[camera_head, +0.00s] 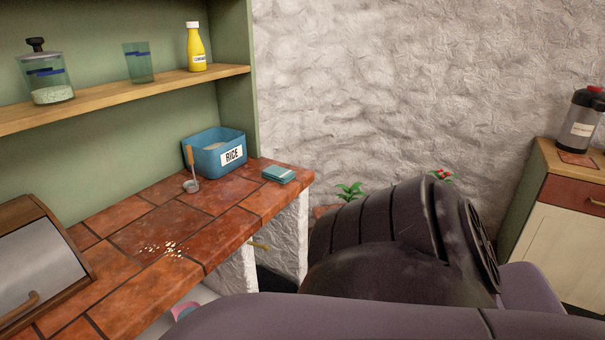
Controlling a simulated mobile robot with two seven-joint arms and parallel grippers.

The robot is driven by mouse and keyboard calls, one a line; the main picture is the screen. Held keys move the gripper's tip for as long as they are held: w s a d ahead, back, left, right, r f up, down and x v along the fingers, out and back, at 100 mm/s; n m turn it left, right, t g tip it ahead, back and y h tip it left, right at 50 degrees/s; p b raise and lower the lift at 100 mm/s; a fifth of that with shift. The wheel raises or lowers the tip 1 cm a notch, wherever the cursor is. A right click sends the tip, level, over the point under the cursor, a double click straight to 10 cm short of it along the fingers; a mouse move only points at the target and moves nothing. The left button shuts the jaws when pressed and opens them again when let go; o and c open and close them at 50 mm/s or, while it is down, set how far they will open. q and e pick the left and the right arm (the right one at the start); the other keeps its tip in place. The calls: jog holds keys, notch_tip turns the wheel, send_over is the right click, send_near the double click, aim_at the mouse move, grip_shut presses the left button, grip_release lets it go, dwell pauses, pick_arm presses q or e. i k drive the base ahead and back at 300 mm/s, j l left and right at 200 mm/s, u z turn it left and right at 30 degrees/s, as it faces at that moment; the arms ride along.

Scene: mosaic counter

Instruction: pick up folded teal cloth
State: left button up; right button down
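The folded teal cloth (279,174) lies flat on the tiled counter (128,212), close to its far right corner. It is small and stacked in layers, just right of the blue rice bin. A large dark arm link of mine fills the lower middle and right of the head view. Neither of my grippers shows in this view, so I cannot see any gripper near the cloth.
The blue rice bin (214,153) stands left of the cloth, with a scoop (191,172) leaning at its front. White grains (165,249) are scattered on the counter. A wooden bread box (38,262) stands at left. A shelf (120,96) runs above. A plant (349,191) stands beyond the counter.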

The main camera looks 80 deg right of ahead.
aim_at(277, 174)
jog(key=z, duration=2.35)
